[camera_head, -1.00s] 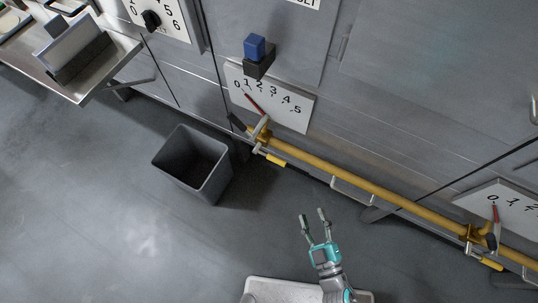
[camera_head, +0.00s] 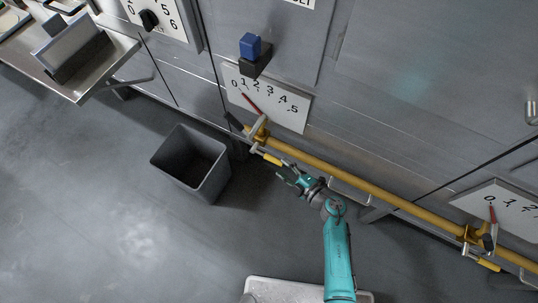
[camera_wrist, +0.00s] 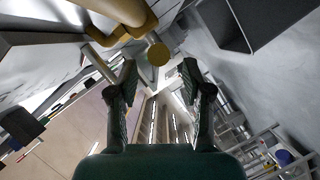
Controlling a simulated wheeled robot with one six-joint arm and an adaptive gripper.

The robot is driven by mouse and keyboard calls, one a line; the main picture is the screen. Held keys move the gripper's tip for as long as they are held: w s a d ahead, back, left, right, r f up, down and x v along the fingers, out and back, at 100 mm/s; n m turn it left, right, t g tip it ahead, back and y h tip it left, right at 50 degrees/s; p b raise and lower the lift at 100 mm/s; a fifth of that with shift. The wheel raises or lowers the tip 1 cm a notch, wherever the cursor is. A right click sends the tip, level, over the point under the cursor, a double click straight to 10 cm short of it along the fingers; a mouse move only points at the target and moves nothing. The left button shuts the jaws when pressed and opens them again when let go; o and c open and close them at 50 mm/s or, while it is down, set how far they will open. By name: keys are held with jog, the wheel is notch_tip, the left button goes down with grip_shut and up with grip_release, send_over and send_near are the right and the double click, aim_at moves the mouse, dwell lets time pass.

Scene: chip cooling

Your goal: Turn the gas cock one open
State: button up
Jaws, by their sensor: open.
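The yellow gas pipe (camera_head: 350,176) runs along the base of the steel front. The left gas cock (camera_head: 258,130) sits on it below a numbered plate, with a pale lever and a short yellow stub (camera_head: 272,159) beside it. The pictures do not show which cock is number one. My gripper (camera_head: 283,173) is close to this stub at the left cock. In the wrist view, my gripper (camera_wrist: 158,76) is open. The stub's round yellow end (camera_wrist: 158,54) shows between and beyond the fingertips, and the pipe (camera_wrist: 120,10) is above. Contact cannot be told.
A grey bin (camera_head: 190,165) stands on the floor left of my gripper. A second cock (camera_head: 480,237) is at the far right. The numbered plate (camera_head: 290,115) with a red pointer (camera_head: 251,103) is above the left cock. The floor at lower left is clear.

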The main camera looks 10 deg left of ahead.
aim_at(269, 156)
jog(key=x, duration=0.8)
jog(key=shift+w+a+f, duration=0.1)
jog(key=shift+w+a, duration=0.1)
jog(key=shift+a, duration=0.1)
grip_shut()
